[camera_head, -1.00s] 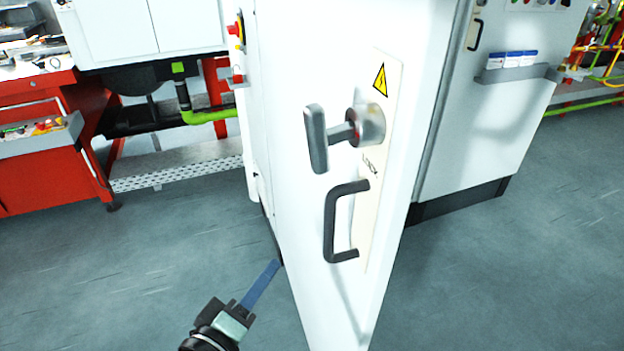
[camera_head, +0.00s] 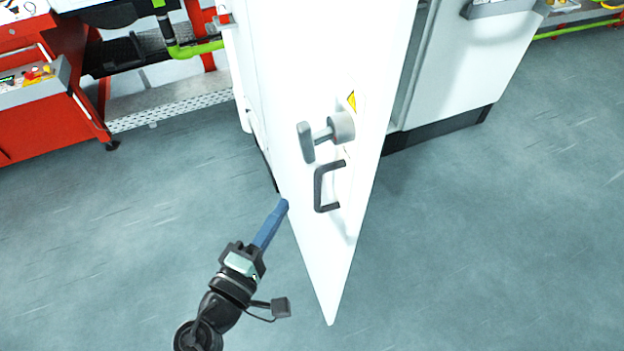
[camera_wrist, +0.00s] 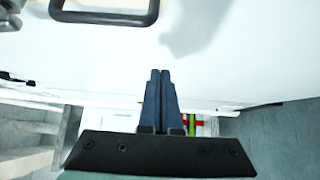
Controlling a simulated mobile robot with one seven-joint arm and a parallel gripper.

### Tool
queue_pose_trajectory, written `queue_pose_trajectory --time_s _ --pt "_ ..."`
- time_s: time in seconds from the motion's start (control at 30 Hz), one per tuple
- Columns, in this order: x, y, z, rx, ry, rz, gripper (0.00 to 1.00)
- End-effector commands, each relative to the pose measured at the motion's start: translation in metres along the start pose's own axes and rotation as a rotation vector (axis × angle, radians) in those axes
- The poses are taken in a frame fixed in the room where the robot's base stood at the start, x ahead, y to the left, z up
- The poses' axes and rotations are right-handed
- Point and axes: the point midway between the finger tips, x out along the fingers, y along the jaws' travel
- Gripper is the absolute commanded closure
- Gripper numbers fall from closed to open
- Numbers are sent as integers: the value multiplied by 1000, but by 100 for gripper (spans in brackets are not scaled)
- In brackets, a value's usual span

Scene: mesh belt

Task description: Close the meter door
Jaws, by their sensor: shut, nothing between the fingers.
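The white meter door (camera_head: 335,245) stands open, swung out from its cabinet, and its outer face carries a grey T-shaped lock knob (camera_head: 322,136) and a dark D-shaped pull handle (camera_head: 322,188). My gripper (camera_head: 282,205) is at the left of the door in the head view, below and left of the handle. Its blue fingers are together and empty. In the wrist view, the fingertips (camera_wrist: 160,74) point at the white door face (camera_wrist: 230,50), with the handle (camera_wrist: 105,17) above and to the left. I cannot tell whether the tips touch the door.
The grey cabinet (camera_head: 460,75) stands behind the door to the right. A red tool cart (camera_head: 45,125) with a tray is at the far left, beside green piping (camera_head: 195,48). The grey floor (camera_head: 500,240) is clear on both sides of the door.

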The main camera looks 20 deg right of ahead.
Motion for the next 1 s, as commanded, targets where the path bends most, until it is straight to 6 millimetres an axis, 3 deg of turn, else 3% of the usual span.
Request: queue_pose_trajectory --time_s 0.2,0.4,1.0 --pt "48 3 1 1 -4 0 100" --pt "69 2 20 -1 -3 -1 100" --pt "79 0 28 1 1 -1 100"
